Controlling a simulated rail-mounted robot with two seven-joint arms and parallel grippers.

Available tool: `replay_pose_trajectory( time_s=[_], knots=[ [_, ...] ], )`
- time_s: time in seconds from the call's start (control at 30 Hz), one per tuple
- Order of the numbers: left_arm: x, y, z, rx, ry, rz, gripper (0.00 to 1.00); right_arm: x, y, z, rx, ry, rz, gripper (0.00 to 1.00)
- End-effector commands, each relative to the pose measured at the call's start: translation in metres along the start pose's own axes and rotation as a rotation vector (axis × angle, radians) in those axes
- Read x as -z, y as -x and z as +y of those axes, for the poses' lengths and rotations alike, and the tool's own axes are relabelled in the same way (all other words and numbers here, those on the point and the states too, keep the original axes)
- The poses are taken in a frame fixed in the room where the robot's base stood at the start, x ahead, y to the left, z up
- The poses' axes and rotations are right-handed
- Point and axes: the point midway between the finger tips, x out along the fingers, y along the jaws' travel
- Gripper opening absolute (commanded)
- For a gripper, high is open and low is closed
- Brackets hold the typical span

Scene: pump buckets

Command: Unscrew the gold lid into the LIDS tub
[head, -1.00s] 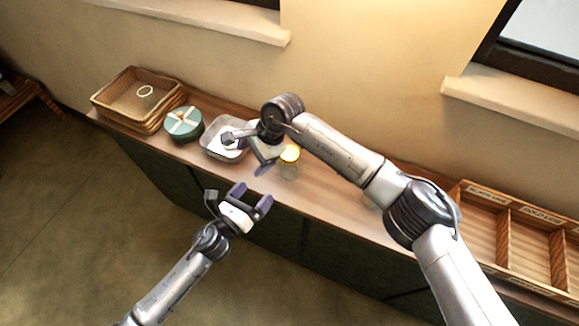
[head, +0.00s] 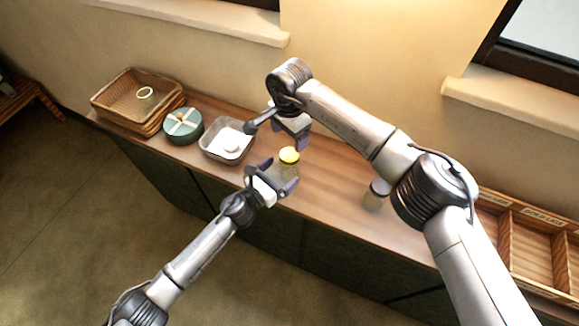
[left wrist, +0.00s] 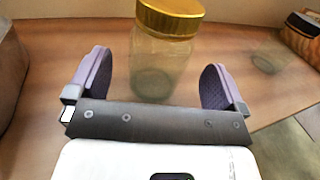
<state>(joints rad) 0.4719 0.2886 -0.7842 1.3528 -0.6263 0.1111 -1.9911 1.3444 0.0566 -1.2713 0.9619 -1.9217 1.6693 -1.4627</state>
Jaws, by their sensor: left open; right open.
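A clear glass jar (head: 288,171) with a gold lid (head: 289,155) stands upright on the long wooden counter. In the left wrist view the jar (left wrist: 158,70) stands between my open left fingers, a little beyond them, with the gold lid (left wrist: 170,15) at the top edge. My left gripper (head: 278,175) is open and empty, low beside the jar. My right gripper (head: 279,135) is open and empty, just behind and above the lid. A grey tub (head: 205,146) stands left of the jar with a pale round thing inside; I cannot read any label on it.
A green round tin (head: 183,126) and a wicker basket (head: 112,113) stand on the counter's left part. Another glass jar (head: 374,198) with a dark top is to the right, close to my right arm. A divided wooden crate (head: 507,246) stands at the far right.

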Motion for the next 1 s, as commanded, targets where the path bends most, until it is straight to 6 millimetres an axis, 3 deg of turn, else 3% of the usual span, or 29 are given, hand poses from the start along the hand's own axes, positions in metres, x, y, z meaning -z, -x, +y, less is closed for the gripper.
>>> replay_pose_trajectory(
  time_s=[0.3,0.77,1.0],
  knots=[
    [0.0,-0.034,0.0,0.0,0.002,0.0,0.97,0.0,0.0,0.0,0.001,0.0,-0.001,0.79],
    [0.0,-0.041,0.0,0.0,0.001,0.0,0.97,0.0,0.0,0.0,0.001,0.0,-0.001,0.79],
    [0.0,-0.041,0.0,-0.001,0.001,0.0,0.77,0.0,0.0,0.0,0.001,0.0,-0.001,0.79]
  ],
)
